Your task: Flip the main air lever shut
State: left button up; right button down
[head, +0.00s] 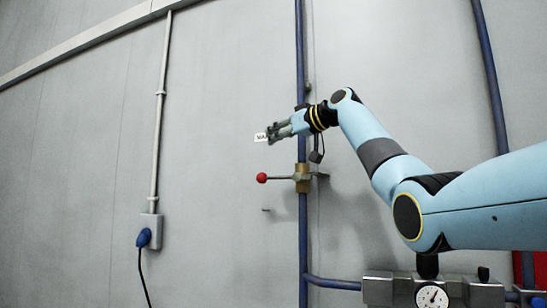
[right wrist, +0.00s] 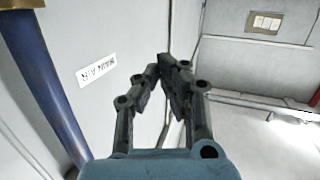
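The main air lever (head: 275,178) is a thin rod with a red ball (head: 262,178) at its end. It points left, about level, from a brass valve (head: 302,180) on a vertical blue pipe (head: 303,240). My right gripper (head: 270,134) is above the lever, apart from it, near the white label (head: 260,137). In the right wrist view the gripper's fingertips (right wrist: 166,64) come together with nothing between them. The label there (right wrist: 97,70) reads MAIN AIR, turned over. The red ball is not visible in that view. My left gripper is not in view.
A grey wall stands behind the pipe. A small peg (head: 266,210) sticks out below the lever. A socket box (head: 151,229) with a blue plug (head: 143,238) is at left. A gauge (head: 431,297) sits at lower right.

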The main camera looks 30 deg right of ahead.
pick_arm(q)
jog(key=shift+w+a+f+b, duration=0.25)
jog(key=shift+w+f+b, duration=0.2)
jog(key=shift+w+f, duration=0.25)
pick_arm(e)
jog(key=s+r, duration=0.2)
jog(key=r, duration=0.1)
jog(key=shift+s+d+r, duration=0.2)
jog(key=shift+r, duration=0.1)
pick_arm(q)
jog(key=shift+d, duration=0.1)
pick_arm(e)
jog(key=shift+d, duration=0.1)
